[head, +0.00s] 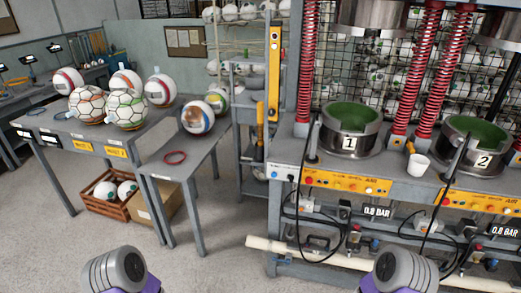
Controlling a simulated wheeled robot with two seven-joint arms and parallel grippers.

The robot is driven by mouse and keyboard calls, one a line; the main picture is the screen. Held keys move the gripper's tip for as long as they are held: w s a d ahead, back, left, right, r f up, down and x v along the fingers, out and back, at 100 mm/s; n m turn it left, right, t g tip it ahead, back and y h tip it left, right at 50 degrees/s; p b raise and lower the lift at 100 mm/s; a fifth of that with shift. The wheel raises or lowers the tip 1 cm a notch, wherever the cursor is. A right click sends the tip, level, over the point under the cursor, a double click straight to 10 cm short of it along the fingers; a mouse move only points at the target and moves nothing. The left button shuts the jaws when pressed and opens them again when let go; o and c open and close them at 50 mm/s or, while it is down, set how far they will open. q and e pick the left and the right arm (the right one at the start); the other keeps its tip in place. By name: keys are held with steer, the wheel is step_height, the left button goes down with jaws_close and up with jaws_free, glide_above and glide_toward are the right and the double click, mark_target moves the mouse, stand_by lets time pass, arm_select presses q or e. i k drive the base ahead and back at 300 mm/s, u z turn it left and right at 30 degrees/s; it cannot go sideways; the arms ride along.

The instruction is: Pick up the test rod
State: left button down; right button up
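I cannot tell for certain which thing is the test rod. A long off-white bar (300,252) lies low along the press frame's front. A yellow-handled tool (260,128) hangs upright left of the press, below a yellow upright bar (274,75). Rounded grey parts of my arms show at the bottom left and right edges. Neither of my grippers is in view.
Tables at left hold several balls; a red ring (175,157) lies on the nearer one (178,173). The floor in front is clear.

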mark_target(259, 104)
steer(key=u, duration=1.3)
steer(key=i, duration=1.35)
steer(key=z, duration=0.95)
steer(key=i, duration=0.9)
steer(key=z, duration=0.9)
